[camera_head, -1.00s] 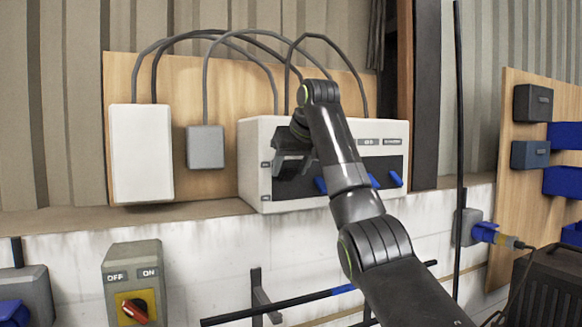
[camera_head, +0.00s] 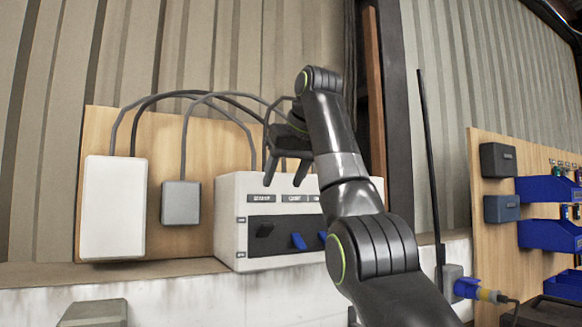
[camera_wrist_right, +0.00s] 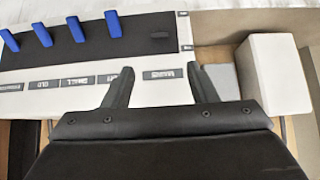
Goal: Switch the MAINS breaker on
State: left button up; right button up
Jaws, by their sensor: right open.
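The white breaker box (camera_head: 228,200) stands on the ledge in the head view. Its black panel (camera_head: 282,226) carries a dark lever (camera_head: 265,231) at the left and blue levers (camera_head: 298,241) to its right. In the right wrist view, the dark lever (camera_wrist_right: 159,35) lies under a label (camera_wrist_right: 165,75) that appears to read MAINS upside down. Small side labels are too small to read surely, so I cannot tell its position. My right gripper (camera_head: 284,181) is open and empty, above the dark lever, fingers pointing down near the box's top. My left gripper is out of view.
A tall white box (camera_head: 113,205) and a small grey box (camera_head: 180,204) are on the wooden board left of the breaker box. Cables arch above them. A thin dark pole (camera_head: 430,160) stands right of my arm. Blue bins (camera_head: 548,190) hang further right.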

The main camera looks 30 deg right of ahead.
jog(key=v, duration=0.4)
jog(key=shift+w, duration=0.1)
dwell(0.5)
